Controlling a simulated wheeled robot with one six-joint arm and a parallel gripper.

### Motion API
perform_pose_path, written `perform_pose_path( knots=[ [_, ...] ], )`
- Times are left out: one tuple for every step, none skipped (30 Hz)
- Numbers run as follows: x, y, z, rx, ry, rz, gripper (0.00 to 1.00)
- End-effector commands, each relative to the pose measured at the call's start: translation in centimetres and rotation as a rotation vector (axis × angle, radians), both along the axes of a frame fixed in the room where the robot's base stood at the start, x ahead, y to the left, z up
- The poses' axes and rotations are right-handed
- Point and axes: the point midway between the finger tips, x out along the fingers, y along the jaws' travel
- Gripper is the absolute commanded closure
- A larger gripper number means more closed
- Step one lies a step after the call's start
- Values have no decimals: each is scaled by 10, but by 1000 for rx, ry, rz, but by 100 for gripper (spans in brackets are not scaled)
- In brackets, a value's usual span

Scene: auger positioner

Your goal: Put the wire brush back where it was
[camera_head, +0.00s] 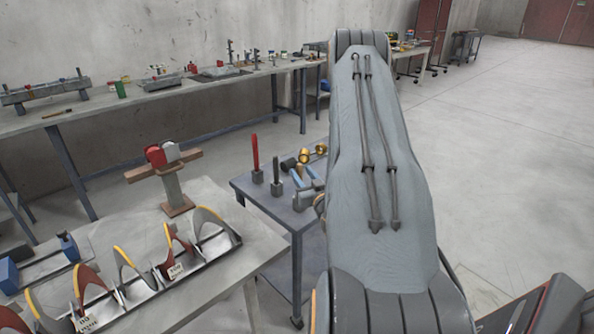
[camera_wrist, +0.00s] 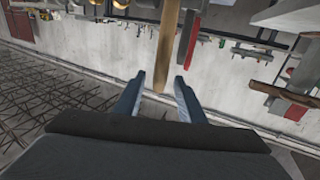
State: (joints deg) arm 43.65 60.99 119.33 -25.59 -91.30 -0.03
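I cannot pick out the wire brush for certain. In the wrist view, a tan rod-like handle (camera_wrist: 168,42) reaches between the fingertips of my gripper (camera_wrist: 160,77), with gaps on both sides. Its other end is out of frame. My gripper is open; its blue fingers also show in the head view (camera_head: 299,176), over the small grey table (camera_head: 244,183). On that table a red-handled tool (camera_head: 255,153) and a dark-handled tool (camera_head: 276,168) stand upright in small holders. A thin tan and dark object (camera_head: 57,114) lies on the back bench.
Brass-coloured pieces (camera_head: 306,156) sit beside my gripper. The long bench (camera_head: 180,92) lines the wall.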

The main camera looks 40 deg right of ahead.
Motion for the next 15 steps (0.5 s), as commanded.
perform_pose_path(
  knots=[
    [-11, 2, -2, 0, 1, -3, 64],
    [-16, 4, -2, 0, 1, -3, 64],
    [-23, 6, -2, 0, 1, -2, 64],
    [-27, 8, -2, 1, 0, -3, 64],
    [-32, 9, -2, 1, 1, -3, 64],
    [-37, 11, -2, 0, 1, -2, 64],
    [-40, 12, -2, -1, 1, -1, 64],
    [-43, 13, -2, -1, 0, -1, 64],
    [-46, 14, -2, -1, 0, -1, 64],
    [-48, 15, -1, -1, 0, -1, 64],
    [-50, 16, -1, 0, 0, -1, 64],
    [-51, 16, -1, 0, 0, -1, 64],
    [-52, 17, -1, 0, 0, -1, 64],
    [-53, 17, -1, 0, 0, 0, 64],
    [-52, 18, 0, 0, 2, 1, 64]
  ],
)
